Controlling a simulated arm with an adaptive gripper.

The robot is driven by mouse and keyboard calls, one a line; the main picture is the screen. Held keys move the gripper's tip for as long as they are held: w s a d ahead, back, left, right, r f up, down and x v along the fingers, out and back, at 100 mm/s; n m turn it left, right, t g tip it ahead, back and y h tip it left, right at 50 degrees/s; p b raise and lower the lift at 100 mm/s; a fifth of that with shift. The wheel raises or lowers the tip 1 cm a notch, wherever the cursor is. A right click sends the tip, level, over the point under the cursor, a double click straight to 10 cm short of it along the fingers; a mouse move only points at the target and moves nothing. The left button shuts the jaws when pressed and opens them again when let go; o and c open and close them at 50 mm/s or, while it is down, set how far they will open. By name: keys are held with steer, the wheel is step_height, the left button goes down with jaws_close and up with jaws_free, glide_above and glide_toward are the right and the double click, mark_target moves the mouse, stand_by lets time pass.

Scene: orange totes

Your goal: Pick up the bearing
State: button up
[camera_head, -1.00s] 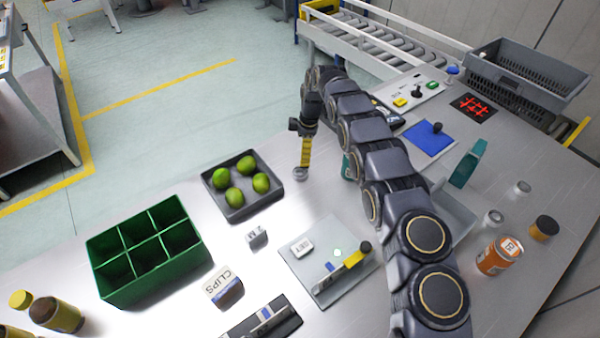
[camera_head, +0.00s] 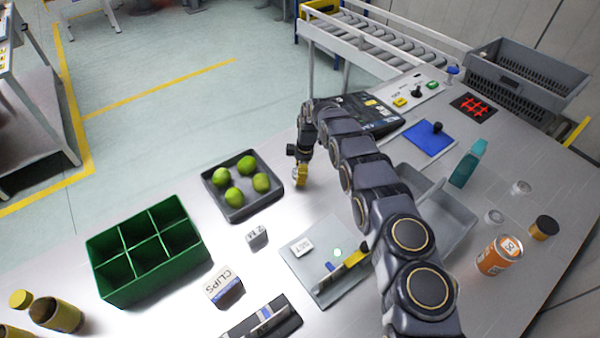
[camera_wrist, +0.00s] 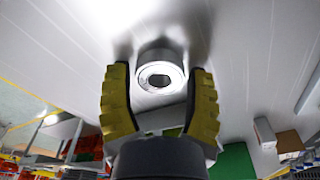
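The bearing (camera_wrist: 160,74) is a short silvery metal ring with a dark centre, on the light grey table. In the wrist view it sits between the tips of my gripper (camera_wrist: 160,92), whose yellow fingers with dark pads stand apart on either side of it. A narrow gap shows at the left finger; contact at the right one cannot be told. In the head view my gripper (camera_head: 300,178) is low over the table, right of the tray of limes, and mostly hides the bearing.
A dark tray (camera_head: 236,213) with several green limes stands close to the left of my gripper. A green divided box (camera_head: 110,291) is at the front left. A light plate (camera_head: 300,272) with small items lies nearer the front. Bare table lies around the bearing.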

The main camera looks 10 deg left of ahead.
steer(key=c, duration=0.4)
steer(key=shift+c, duration=0.2)
steer(key=shift+w+r, duration=0.1)
steer(key=shift+r, duration=0.5)
step_height(320, 180, up, 2)
steer(key=shift+d+r, duration=0.1)
steer(key=shift+r, duration=0.1)
steer(key=s+d+r, duration=0.1)
steer(key=s+r, duration=0.2)
steer(key=s, duration=0.1)
steer(key=s+d+r, duration=0.2)
steer(key=s+r, duration=0.1)
steer(key=s, duration=0.2)
steer(key=s+d+r, duration=0.1)
steer(key=s+r, duration=0.2)
steer(key=s, duration=0.1)
steer(key=shift+s+d+r, duration=0.2)
steer(key=shift+d+r, duration=0.05)
steer(key=shift+d, duration=0.1)
